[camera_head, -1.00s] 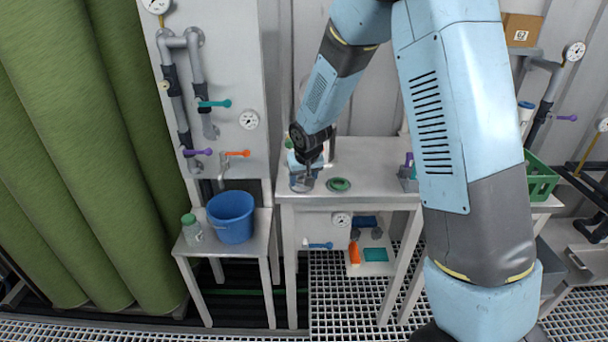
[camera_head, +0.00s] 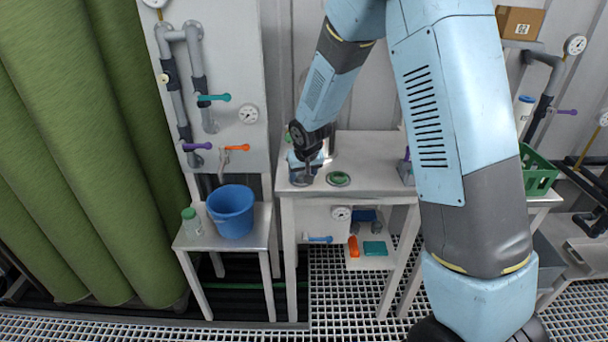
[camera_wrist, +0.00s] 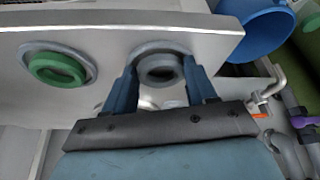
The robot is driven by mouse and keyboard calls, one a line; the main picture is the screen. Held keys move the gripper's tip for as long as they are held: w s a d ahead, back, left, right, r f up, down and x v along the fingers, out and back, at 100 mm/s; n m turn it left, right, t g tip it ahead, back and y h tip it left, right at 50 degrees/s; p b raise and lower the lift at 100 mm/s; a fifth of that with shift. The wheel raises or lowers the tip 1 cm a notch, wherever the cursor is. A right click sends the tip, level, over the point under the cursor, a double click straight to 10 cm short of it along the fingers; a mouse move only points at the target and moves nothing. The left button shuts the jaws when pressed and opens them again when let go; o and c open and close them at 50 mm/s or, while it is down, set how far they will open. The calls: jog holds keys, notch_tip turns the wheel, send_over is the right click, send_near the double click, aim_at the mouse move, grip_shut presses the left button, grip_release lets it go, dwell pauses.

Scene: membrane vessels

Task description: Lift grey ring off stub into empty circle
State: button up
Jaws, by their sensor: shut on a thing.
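The grey ring (camera_wrist: 161,71) is between the two blue fingers of my gripper (camera_wrist: 162,86) in the wrist view. The fingers are shut on its left and right sides. Behind the ring lies a lighter grey round base (camera_wrist: 150,48) on the metal table. I cannot tell whether the ring touches this base, and no stub can be made out. A green ring (camera_wrist: 57,68) lies on another grey round base to the left. In the head view my gripper (camera_head: 304,176) is low over the table's left front corner, and the green ring (camera_head: 338,179) is just right of it.
The metal table (camera_head: 370,180) has bare top right of the green ring. A lower stand with a blue bucket (camera_head: 231,211) and a green-capped bottle (camera_head: 192,222) is to the left. A wall panel with pipes and valve handles rises behind the bucket.

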jog(key=shift+s+f, duration=0.1)
jog(key=shift+f, duration=0.05)
jog(key=o, duration=1)
jog(key=shift+o, duration=0.5)
jog(key=shift+s+f, duration=0.1)
jog(key=shift+s+a, duration=0.1)
jog(key=v, duration=1.4)
jog(key=shift+w+d, duration=0.2)
jog(key=shift+w, duration=0.15)
